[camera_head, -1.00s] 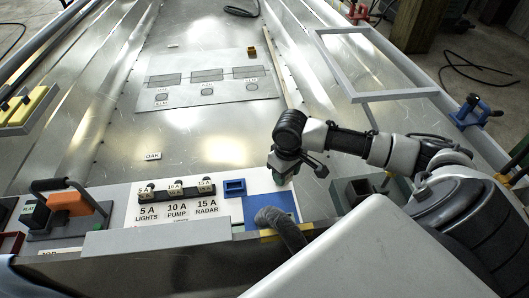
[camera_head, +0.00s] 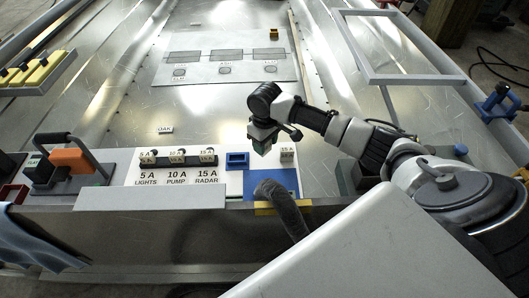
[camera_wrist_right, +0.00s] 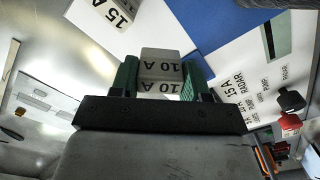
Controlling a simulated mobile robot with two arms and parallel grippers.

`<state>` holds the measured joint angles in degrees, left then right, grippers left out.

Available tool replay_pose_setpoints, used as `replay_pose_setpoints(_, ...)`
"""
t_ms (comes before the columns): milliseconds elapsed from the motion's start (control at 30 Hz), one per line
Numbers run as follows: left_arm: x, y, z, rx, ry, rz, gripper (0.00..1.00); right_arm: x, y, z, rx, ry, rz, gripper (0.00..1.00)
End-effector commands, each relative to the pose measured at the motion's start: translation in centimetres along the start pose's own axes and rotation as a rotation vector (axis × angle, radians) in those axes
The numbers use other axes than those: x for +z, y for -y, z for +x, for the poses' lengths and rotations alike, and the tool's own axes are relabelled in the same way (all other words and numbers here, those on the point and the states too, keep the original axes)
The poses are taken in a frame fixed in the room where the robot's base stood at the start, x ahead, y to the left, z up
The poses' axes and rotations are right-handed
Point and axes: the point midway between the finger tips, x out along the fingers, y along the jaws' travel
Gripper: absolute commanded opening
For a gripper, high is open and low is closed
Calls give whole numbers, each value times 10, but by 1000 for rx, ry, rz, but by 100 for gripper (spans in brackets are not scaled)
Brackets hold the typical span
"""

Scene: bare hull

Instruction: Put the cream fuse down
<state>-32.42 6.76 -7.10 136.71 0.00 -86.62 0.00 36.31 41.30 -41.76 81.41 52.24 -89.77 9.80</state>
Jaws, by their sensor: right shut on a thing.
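My right gripper (camera_head: 262,146) hangs above the panel, just behind the blue tray and the blue mat. Its green fingers are shut on a cream fuse (camera_wrist_right: 161,68) marked 10 A in the right wrist view; in the head view the fuse is mostly hidden. A black fuse holder (camera_head: 178,161) with 5 A, 10 A and 15 A labels sits to the left. My left gripper is out of view.
The blue mat (camera_head: 286,179) and small blue tray (camera_head: 237,160) lie on the white panel. A dark grey hose (camera_head: 279,205) crosses the front edge. A pale frame (camera_head: 420,80) is at right.

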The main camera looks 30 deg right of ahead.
Motion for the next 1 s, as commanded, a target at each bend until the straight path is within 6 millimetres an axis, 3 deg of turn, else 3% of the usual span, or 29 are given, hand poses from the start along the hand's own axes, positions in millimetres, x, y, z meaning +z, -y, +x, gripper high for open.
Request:
replay_pose_setpoints(167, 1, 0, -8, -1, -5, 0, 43, -4, 0, 8, 0, 1, 0, 20)
replay_pose_setpoints(300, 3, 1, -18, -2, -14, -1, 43, -3, 0, 30, 0, 2, 0, 20)
replay_pose_setpoints(400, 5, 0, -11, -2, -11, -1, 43, -3, 0, 42, 1, 2, 0, 20)
replay_pose_setpoints(800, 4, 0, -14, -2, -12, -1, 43, -3, 0, 45, 0, 1, 0, 20)
replay_pose_setpoints(833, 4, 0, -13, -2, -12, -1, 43, -3, 0, 45, 0, 0, 0, 50)
replay_pose_setpoints(967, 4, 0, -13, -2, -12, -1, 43, -3, 0, 45, 1, 0, 0, 70)
replay_pose_setpoints(1000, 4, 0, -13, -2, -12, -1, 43, -3, 0, 45, 1, 0, 0, 71)
